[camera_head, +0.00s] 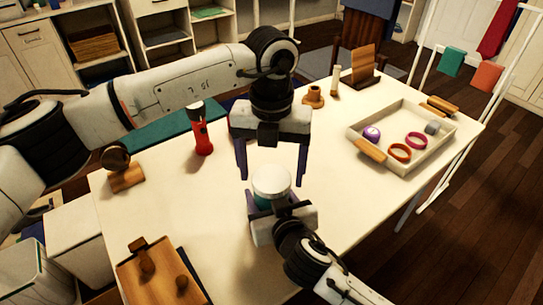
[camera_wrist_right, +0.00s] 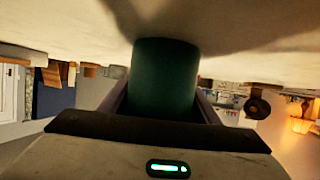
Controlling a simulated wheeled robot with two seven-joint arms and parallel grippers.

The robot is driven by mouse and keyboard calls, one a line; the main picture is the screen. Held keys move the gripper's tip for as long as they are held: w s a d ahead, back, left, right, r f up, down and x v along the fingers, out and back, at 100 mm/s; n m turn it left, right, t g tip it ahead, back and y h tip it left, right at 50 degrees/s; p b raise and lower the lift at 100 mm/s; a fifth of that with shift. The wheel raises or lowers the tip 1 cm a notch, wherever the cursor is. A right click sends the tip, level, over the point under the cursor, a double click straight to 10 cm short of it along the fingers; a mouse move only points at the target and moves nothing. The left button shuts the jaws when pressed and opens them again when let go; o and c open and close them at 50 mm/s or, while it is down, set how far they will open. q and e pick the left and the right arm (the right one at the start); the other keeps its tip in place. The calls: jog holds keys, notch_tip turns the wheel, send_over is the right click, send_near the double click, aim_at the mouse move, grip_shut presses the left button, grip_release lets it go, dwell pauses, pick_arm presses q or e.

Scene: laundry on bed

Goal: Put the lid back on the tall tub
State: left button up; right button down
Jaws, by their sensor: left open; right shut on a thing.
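The tall tub shows as a dark green cylinder (camera_wrist_right: 165,75) in the right wrist view, standing between my right gripper's fingers (camera_wrist_right: 165,104). In the head view only a little of its teal side shows. A pale, round lid (camera_head: 271,180) sits on top of it; I cannot tell if it is fully seated. My right gripper (camera_head: 272,206) is shut on the tub from the near side. My left gripper (camera_head: 272,178) points down, open, with one finger on each side of the lid and apart from it as far as I can see.
A shallow tray (camera_head: 404,168) with rings and small items stands at the right. A red torch (camera_head: 203,139) stands at the left. Wooden pieces (camera_head: 123,174) lie at the left edge, and a wooden board (camera_head: 158,275) at the near left. The table middle-right is clear.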

pick_arm(q)
jog(key=shift+f, duration=0.25)
jog(key=c, duration=1.1)
jog(key=m, duration=0.3)
jog(key=o, duration=1.1)
jog(key=shift+o, duration=0.2)
jog(key=shift+r, duration=0.15)
